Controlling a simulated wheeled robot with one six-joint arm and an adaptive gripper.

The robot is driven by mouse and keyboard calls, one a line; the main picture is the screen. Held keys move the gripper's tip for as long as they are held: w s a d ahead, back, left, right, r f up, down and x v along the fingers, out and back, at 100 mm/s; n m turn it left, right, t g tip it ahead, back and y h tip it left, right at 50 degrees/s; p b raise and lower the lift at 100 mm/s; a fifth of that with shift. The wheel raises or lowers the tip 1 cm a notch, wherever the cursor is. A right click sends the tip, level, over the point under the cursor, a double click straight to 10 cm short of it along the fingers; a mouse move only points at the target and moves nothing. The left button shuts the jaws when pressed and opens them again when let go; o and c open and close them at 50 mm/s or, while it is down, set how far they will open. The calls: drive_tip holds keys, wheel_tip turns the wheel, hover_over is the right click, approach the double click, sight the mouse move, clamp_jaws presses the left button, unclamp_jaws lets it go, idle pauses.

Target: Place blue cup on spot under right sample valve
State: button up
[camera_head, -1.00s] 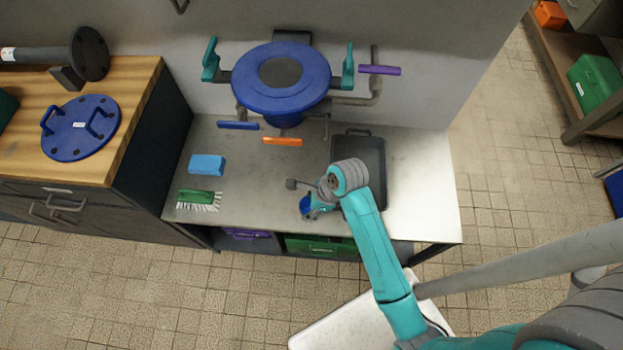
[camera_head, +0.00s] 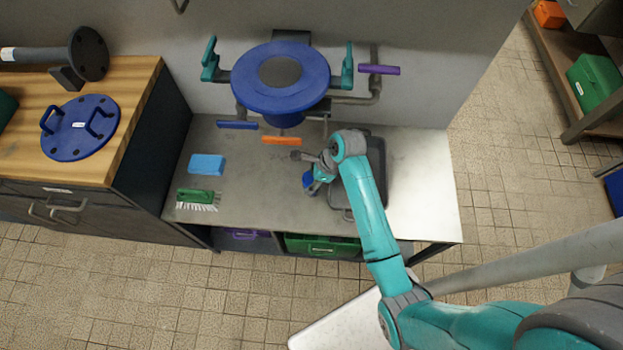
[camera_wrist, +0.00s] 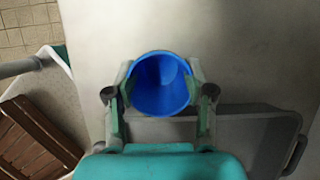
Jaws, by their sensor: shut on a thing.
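My gripper (camera_head: 312,184) is shut on the blue cup (camera_head: 308,181). In the wrist view the cup (camera_wrist: 160,84) sits between the two fingers, with its open mouth facing the camera and its inside looking empty. The cup is over the grey worktop (camera_head: 250,190), left of the dark tray. Whether its base touches the worktop cannot be told. Valve handles in blue (camera_head: 237,125), orange (camera_head: 282,141) and purple (camera_head: 379,70) are around the blue round vessel (camera_head: 281,105) at the back. No marked spot can be made out; my arm hides part of the worktop.
The dark tray (camera_head: 375,180) lies right of the cup, partly behind my arm. A blue sponge (camera_head: 207,164) and a green brush (camera_head: 199,196) lie at the left. Worktop between them and the cup is clear. Pipework overhangs the back.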

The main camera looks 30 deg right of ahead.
drive_tip(key=shift+f, duration=0.1)
drive_tip(key=o, duration=1)
